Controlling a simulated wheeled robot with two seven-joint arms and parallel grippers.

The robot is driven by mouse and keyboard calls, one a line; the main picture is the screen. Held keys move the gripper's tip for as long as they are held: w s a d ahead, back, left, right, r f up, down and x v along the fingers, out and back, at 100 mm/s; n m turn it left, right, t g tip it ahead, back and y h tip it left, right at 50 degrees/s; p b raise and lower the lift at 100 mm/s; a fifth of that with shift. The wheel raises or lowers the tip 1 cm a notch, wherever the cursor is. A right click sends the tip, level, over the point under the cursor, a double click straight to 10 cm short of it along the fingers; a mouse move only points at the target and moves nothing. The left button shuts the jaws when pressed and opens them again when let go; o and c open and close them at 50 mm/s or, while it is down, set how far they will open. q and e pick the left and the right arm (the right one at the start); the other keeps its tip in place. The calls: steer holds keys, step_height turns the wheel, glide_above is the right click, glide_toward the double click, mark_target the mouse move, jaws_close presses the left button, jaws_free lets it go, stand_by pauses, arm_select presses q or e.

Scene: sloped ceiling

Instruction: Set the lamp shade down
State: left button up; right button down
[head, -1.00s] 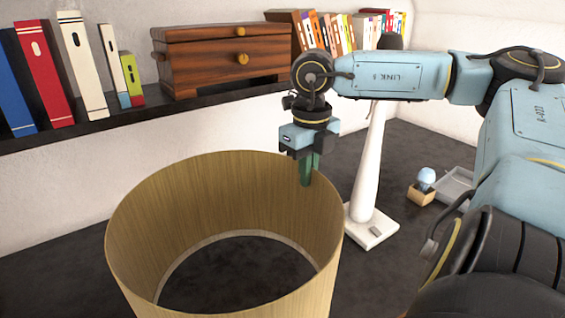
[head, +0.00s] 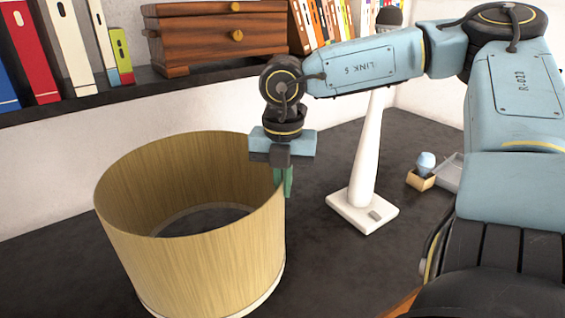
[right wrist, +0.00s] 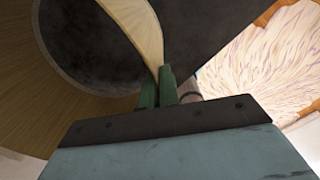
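The lamp shade (head: 215,265) is a wide, open, wood-toned drum at the left front in the head view. Its curved wall also shows in the right wrist view (right wrist: 75,110). My right gripper (head: 284,181) is at the shade's right rim; in the right wrist view its green fingers (right wrist: 157,90) are closed with the thin rim between them. The shade is roughly upright over the dark tabletop (head: 318,235); I cannot tell whether its lower edge touches it. My left gripper is not in view.
A white lamp stand (head: 364,207) with a square base stands right of the shade. Farther right are a small box with a pale blue bulb (head: 424,172) and a clear tray (head: 450,174). A shelf (head: 115,97) with books and a wooden drawer box (head: 205,45) runs behind.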

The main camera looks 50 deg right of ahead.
steer(key=shift+f, duration=1.9)
arm_select(q)
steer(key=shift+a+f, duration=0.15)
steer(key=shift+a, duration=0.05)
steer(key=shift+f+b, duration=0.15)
steer(key=shift+b, duration=0.15)
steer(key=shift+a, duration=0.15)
arm_select(e)
steer(key=c, duration=1.6)
jaws_free()
steer(key=shift+c, duration=0.2)
